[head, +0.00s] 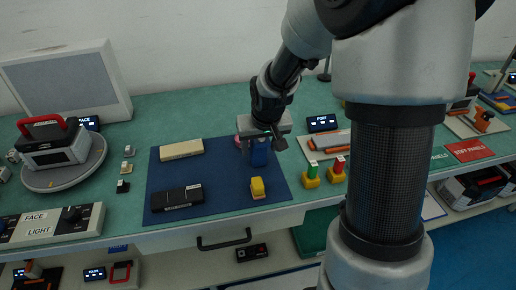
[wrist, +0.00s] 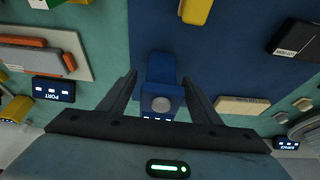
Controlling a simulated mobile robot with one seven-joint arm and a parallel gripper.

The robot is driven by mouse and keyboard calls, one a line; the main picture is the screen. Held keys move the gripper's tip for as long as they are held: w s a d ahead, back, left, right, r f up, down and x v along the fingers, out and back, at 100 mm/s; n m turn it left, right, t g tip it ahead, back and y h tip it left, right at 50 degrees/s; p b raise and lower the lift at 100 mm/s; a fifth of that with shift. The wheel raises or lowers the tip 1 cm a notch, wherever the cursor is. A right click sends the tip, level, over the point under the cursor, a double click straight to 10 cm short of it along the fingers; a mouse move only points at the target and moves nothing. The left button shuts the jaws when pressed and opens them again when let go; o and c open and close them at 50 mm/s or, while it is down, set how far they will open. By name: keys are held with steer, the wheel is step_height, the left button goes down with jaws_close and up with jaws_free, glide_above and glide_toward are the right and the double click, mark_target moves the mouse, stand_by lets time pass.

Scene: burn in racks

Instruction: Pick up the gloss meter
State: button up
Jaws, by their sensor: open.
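A blue device (wrist: 160,70) with a round grey knob stands on the dark blue mat (head: 220,172); it appears to be the gloss meter, though no name on it is readable. In the head view the blue device (head: 260,156) is partly hidden by my gripper (head: 260,140), which is right above it at the back of the mat. In the wrist view my gripper (wrist: 159,80) is open, with one finger on each side of the device. Gaps show between the fingers and its sides.
On the mat are a cream block (head: 182,149), a black labelled box (head: 177,197) and a yellow-topped item (head: 257,189). Right of the mat stand green and red stamps (head: 312,172) and a small PORT display (head: 322,123). The mat's middle is clear.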

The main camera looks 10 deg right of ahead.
steer(key=x, duration=0.2)
steer(key=shift+w+f, duration=0.15)
steer(key=shift+f, duration=0.1)
steer(key=shift+r, duration=0.1)
steer(key=c, duration=1.2)
